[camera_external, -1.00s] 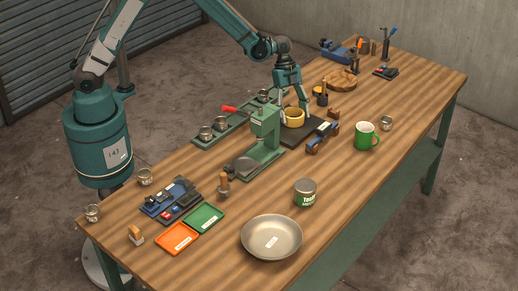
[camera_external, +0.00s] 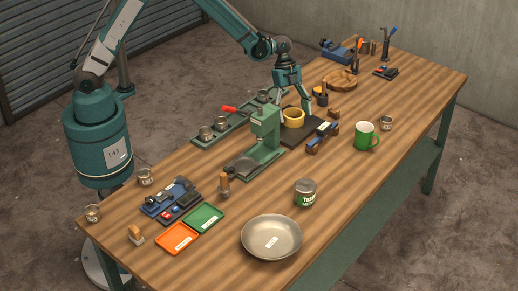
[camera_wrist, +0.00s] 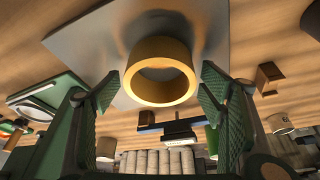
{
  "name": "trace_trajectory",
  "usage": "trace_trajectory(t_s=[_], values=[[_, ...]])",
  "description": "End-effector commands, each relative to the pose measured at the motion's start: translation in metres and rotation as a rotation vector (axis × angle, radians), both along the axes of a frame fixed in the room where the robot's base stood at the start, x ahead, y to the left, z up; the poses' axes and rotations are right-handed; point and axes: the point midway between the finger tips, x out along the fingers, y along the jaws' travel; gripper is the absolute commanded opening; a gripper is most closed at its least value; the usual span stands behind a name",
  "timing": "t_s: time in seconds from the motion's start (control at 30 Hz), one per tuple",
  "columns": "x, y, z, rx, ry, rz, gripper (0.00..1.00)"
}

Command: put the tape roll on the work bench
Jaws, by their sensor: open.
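The tape roll (camera_external: 293,117) is a yellow-tan ring on a dark mat (camera_external: 306,134) on the wooden work bench (camera_external: 350,185). In the wrist view the tape roll (camera_wrist: 160,84) sits between my two fingers, with a visible gap on each side. My gripper (camera_external: 293,105) is just behind and above the roll in the external view. In the wrist view my gripper (camera_wrist: 155,92) is open and holds nothing.
A green press (camera_external: 264,140) stands close to the left of the mat. A blue and brown tool (camera_external: 322,138) lies at the mat's right edge. A green mug (camera_external: 366,136) stands farther right. A metal bowl (camera_external: 271,237) and a can (camera_external: 305,192) stand in front. The bench between can and mug is clear.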

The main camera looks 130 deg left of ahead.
Motion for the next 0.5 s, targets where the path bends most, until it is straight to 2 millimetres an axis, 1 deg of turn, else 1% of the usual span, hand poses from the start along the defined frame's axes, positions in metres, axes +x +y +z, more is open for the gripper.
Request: trace_trajectory(t_s=[0.27, 0.5], values=[[-0.01, 0.004, 0.025, 0.0, 0.0, 0.001, 0.7], [-0.022, 0.009, 0.058, 0.0, 0.0, 0.0, 0.7]])
